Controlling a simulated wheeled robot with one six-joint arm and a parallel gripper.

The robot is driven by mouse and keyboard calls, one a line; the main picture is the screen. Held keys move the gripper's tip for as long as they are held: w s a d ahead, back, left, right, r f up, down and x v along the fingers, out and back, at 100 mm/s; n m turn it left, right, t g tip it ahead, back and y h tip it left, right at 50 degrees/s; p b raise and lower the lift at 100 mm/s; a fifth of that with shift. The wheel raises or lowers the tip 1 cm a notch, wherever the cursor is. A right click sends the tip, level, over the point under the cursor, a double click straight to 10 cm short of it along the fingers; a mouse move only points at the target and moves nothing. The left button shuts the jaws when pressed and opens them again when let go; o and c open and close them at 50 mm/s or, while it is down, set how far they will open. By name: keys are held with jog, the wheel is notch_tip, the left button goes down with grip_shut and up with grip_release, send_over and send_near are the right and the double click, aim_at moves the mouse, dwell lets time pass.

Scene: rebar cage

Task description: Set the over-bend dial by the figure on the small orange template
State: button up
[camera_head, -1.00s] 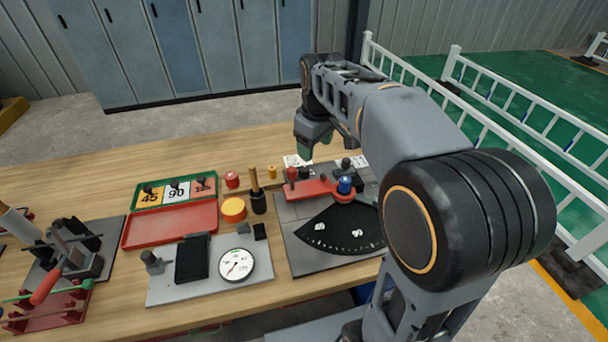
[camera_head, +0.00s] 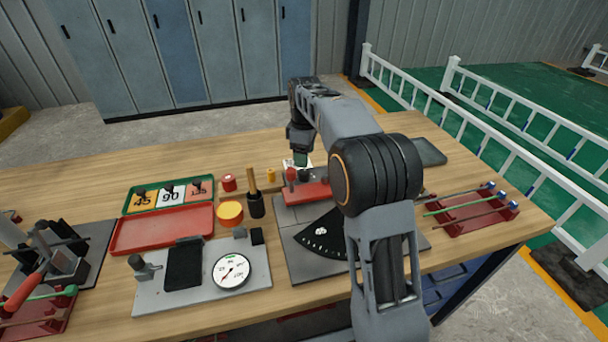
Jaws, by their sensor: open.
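A white round dial (camera_head: 232,271) with a red needle and a small green mark sits on a grey plate (camera_head: 255,287) at the front of the bench. Its printed figures are too small to read. A green tray (camera_head: 126,208) at the back left holds template cards: a yellow-orange one marked 45 (camera_head: 143,201), a white one marked 90 and a salmon-orange one that seems to read 135 (camera_head: 198,190). My gripper (camera_head: 301,160) is open above the back of the bench, by a white card (camera_head: 290,163), away from both dial and tray. Its fingertips are small and dark.
A black fan-shaped scale (camera_head: 318,240) with a red arm (camera_head: 309,193) lies on a grey plate, partly behind my arm. An empty-looking red tray (camera_head: 163,230), yellow-topped red pot (camera_head: 230,212) and black holder (camera_head: 256,205) stand nearby. A rod rack (camera_head: 472,208) is at right.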

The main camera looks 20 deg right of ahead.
aim_at(304, 171)
jog(key=shift+f+b, duration=0.35)
jog(key=shift+f, duration=3.2)
jog(key=c, duration=0.9)
